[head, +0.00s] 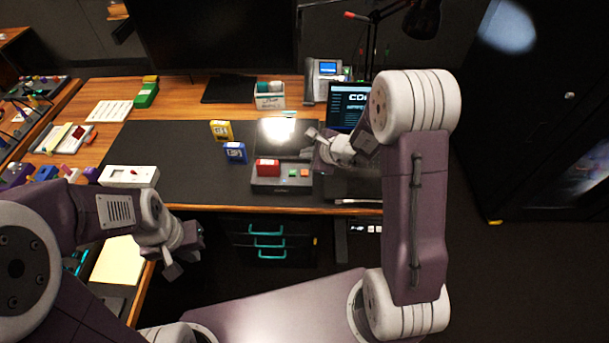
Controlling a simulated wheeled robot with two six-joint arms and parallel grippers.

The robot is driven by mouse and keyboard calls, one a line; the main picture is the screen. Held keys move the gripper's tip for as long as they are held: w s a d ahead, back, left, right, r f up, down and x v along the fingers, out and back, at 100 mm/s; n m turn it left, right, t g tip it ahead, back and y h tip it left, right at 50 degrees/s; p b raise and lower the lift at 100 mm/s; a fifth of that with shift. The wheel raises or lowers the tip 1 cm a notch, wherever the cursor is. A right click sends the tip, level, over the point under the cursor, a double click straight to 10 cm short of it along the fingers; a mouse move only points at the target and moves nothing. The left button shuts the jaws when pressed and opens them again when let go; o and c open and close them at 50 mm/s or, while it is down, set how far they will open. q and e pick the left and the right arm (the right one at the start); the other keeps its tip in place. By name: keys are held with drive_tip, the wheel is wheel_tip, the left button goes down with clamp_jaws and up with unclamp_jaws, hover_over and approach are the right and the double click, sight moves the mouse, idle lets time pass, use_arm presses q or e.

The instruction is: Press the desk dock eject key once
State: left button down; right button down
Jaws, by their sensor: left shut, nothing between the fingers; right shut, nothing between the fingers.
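A dark grey unit (268,185), which looks like the desk dock, sits near the desk's front edge, right of the mat's middle. A red block (267,167) stands on its left part. A small green key (292,173) and an orange key (304,173) lie to the right of the block; I cannot read which one is the eject key. My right gripper (311,133) is shut and empty, above and behind the keys at the unit's right side. It looks apart from them. My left gripper (172,270) is shut and empty, low in front of the desk.
A laptop (347,105) and a phone (326,75) are behind right. The dark mat (170,145) is clear at left.

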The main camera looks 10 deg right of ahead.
drive_tip(key=b, duration=0.3)
hover_over(307, 174)
wheel_tip(307, 174, down, 4)
drive_tip(key=shift+f, duration=0.2)
drive_tip(key=shift+f+b, duration=0.55)
drive_tip(key=shift+b, duration=0.05)
idle(1.2)
drive_tip(key=shift+f+b, duration=0.4)
drive_tip(key=shift+b, duration=0.35)
drive_tip(key=shift+f+b, duration=0.45)
drive_tip(key=shift+b, duration=0.15)
idle(0.3)
idle(0.4)
drive_tip(key=shift+r+p, duration=0.5)
drive_tip(key=shift+r, duration=0.4)
